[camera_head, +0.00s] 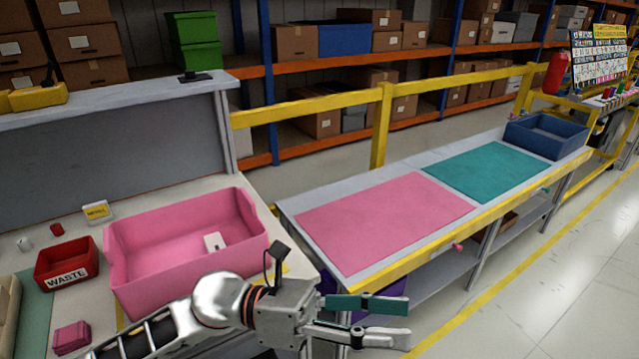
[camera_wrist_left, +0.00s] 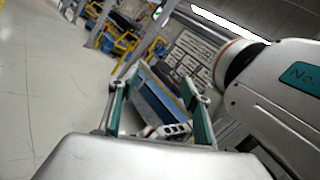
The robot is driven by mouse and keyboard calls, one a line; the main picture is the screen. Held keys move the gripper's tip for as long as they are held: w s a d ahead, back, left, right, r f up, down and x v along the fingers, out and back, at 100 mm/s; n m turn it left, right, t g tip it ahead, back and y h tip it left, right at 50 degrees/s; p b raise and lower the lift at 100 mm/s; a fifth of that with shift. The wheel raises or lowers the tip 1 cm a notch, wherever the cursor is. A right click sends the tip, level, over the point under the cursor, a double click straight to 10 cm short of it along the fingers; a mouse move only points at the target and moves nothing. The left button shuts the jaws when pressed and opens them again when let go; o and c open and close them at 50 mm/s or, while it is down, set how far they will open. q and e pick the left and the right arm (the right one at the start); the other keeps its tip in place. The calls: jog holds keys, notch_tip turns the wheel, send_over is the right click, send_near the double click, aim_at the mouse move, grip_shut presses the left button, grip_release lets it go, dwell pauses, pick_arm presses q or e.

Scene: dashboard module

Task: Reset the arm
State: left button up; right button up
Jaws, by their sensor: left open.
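My left arm comes in from the lower left in the head view. My left gripper (camera_head: 402,320) is open and empty, with its two fingers apart and pointing right. It is in the air in front of the pink mat's table, to the right of the pink bin. In the left wrist view the fingers of the left gripper (camera_wrist_left: 158,105) stand apart, with nothing held between them.
A pink bin (camera_head: 122,252) with a small white item inside stands on the left bench beside a red waste box (camera_head: 48,272). A pink mat (camera_head: 385,222) and a teal mat (camera_head: 487,168) lie clear. A blue bin (camera_head: 517,139) stands at the far end.

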pick_arm(q)
jog(key=w+a+f+n+t+y, duration=0.3)
jog(key=w+a+f+n+t, duration=0.3)
jog(key=n+t, duration=0.65)
jog(key=w+a+f+n+t+y, duration=0.2)
jog(key=w+a+f+n+t, duration=0.35)
jog(key=n, duration=1.25)
jog(key=a+f+n+t+y, duration=0.1)
jog(key=a+f+n+y, duration=0.8)
jog(key=f, duration=0.5)
jog(key=s+a+f+n+g+y, duration=0.1)
jog(key=s+a+f+n+g, duration=0.1)
jog(key=s+f, duration=0.4)
jog(key=s+a+f+n+g+y, duration=0.1)
jog(key=s+a+f+n+g, duration=0.1)
jog(key=s+a+f+n, duration=0.3)
notch_tip(320, 180, down, 3)
jog(key=shift+s+a+f, duration=0.2)
jog(key=shift+s+a, duration=0.15)
jog(key=shift+a, duration=0.45)
jog(key=c, duration=0.4)
jog(key=shift+a+n+y, duration=0.1)
jog(key=shift+n+y, duration=0.15)
jog(key=shift+y, duration=0.05)
jog(key=shift+c, duration=0.9)
